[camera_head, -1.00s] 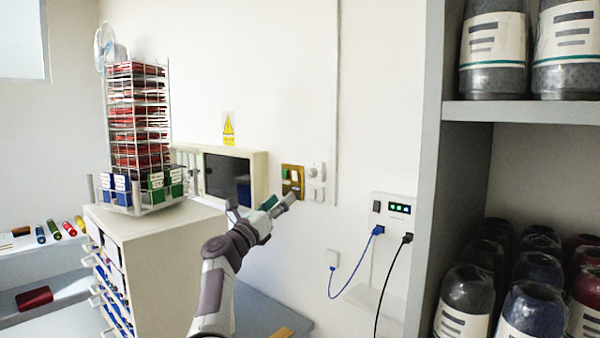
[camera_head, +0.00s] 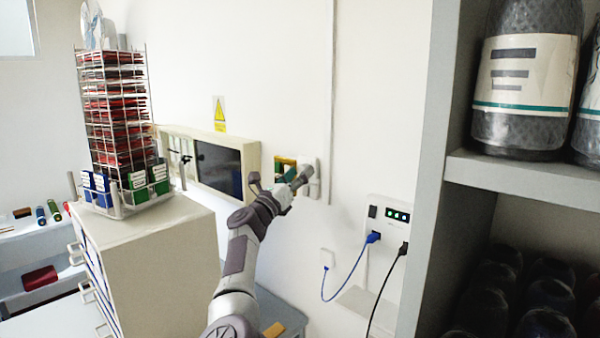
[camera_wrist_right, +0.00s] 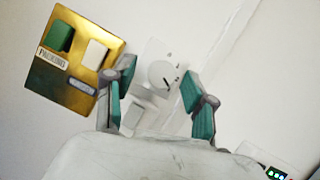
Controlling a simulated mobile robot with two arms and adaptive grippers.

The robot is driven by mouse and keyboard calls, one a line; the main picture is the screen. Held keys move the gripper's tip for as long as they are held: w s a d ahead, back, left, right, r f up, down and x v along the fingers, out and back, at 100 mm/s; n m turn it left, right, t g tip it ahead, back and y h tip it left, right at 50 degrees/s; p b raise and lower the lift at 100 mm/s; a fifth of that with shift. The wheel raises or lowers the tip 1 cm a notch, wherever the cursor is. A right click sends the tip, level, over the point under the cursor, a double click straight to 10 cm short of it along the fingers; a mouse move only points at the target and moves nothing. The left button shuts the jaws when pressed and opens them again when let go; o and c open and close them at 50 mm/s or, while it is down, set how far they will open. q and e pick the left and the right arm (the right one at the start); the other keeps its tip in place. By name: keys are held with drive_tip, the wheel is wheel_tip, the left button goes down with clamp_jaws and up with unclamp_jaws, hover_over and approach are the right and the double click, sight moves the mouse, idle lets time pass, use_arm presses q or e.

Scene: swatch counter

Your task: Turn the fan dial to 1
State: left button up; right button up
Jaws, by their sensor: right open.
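The fan dial (camera_wrist_right: 160,75) is a round white knob with a dark pointer line, on a white wall plate (camera_wrist_right: 150,54) with small marks. In the right wrist view it sits between the two teal fingertips of my right gripper (camera_wrist_right: 152,92), which is open; I cannot tell whether either finger touches it. White rocker switches (camera_wrist_right: 132,115) sit below the dial, partly hidden by the gripper. My left gripper is not in view.
A socket plate (camera_head: 388,228) with blue and black cables is lower right. A grey shelf unit (camera_head: 424,200) stands at right, a swatch tower (camera_head: 118,110) at left.

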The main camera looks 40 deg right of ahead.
drive_tip(key=shift+c, duration=0.3)
clamp_jaws()
drive_tip(key=shift+s+n, duration=0.1)
drive_tip(key=shift+n, duration=0.3)
drive_tip(key=n+t+y, duration=0.1)
drive_tip(key=n+t, duration=0.1)
drive_tip(key=n, duration=0.1)
drive_tip(key=shift+s+r+n+p, duration=0.1)
drive_tip(key=shift+r+n+p, duration=0.05)
drive_tip(key=shift+n+p, duration=0.2)
drive_tip(key=n+t+y, duration=0.1)
drive_tip(key=n, duration=0.2)
drive_tip(key=n+y, duration=0.1)
drive_tip(key=n, duration=0.2)
drive_tip(key=shift+r+t+p, duration=0.15)
drive_tip(key=shift+t+p, duration=0.25)
drive_tip(key=n+y, duration=0.1)
drive_tip(key=n, duration=0.3)
drive_tip(key=shift+s+r+n+t+y, duration=0.1)
drive_tip(key=shift+r+n+t+y, duration=0.05)
drive_tip(key=shift+n+t+y, duration=0.25)
drive_tip(key=shift+n+g+y, duration=0.4)
drive_tip(key=shift+n+y, duration=0.3)
drive_tip(key=shift+n, duration=1.05)
